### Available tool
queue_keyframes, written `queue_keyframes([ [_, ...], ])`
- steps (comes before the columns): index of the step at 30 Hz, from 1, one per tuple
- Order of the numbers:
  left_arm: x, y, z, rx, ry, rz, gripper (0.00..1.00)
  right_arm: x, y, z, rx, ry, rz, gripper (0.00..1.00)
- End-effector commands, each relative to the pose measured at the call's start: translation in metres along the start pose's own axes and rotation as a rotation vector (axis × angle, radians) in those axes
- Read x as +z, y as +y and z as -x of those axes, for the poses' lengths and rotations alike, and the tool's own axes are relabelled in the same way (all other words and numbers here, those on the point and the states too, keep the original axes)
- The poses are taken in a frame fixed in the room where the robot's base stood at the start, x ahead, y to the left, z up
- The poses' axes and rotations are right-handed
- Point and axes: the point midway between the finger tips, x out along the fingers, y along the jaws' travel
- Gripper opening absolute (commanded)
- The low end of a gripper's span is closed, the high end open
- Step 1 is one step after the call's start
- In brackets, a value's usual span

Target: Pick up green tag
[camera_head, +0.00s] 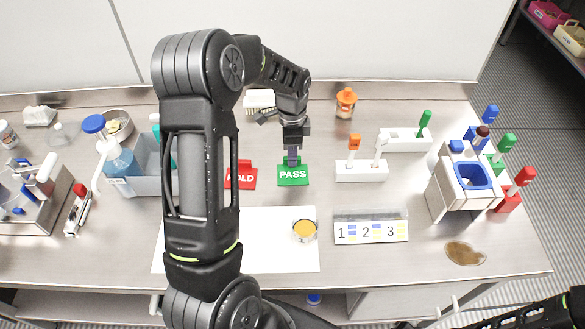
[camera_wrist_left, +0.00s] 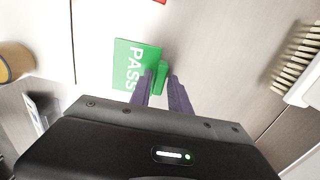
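The green tag (camera_head: 293,176), marked PASS, lies flat on the steel bench in the head view, right of a red HOLD tag (camera_head: 241,176). It also shows in the left wrist view (camera_wrist_left: 128,64), with a raised green grip at its edge. My left gripper (camera_head: 292,160) points down at the tag. In the left wrist view its two dark fingers (camera_wrist_left: 162,80) stand apart on either side of the raised grip, with a small gap showing. Whether the fingertips reach below the top of the grip is hard to tell. My right arm shows only at the lower right; its fingers are not clear.
A white sheet with a cup of yellow powder (camera_head: 304,231) lies in front of the tag. A numbered tray (camera_head: 370,231) and white tag holders (camera_head: 361,172) stand to the right. A brush (camera_wrist_left: 298,62) is nearby. A blue-capped bottle (camera_head: 120,160) stands left.

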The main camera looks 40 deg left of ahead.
Motion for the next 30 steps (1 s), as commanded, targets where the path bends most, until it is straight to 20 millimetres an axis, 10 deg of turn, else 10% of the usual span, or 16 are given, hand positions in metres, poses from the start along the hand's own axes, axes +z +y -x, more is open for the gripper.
queue_keyframes([
  [8,0.000,0.000,0.000,0.000,0.000,0.000,0.00,0.000,0.000,0.000,0.000,0.000,0.000,0.37],
  [30,0.000,-0.001,0.023,-0.002,0.001,0.000,0.00,0.001,-0.004,0.015,0.003,-0.004,-0.002,0.37],
])
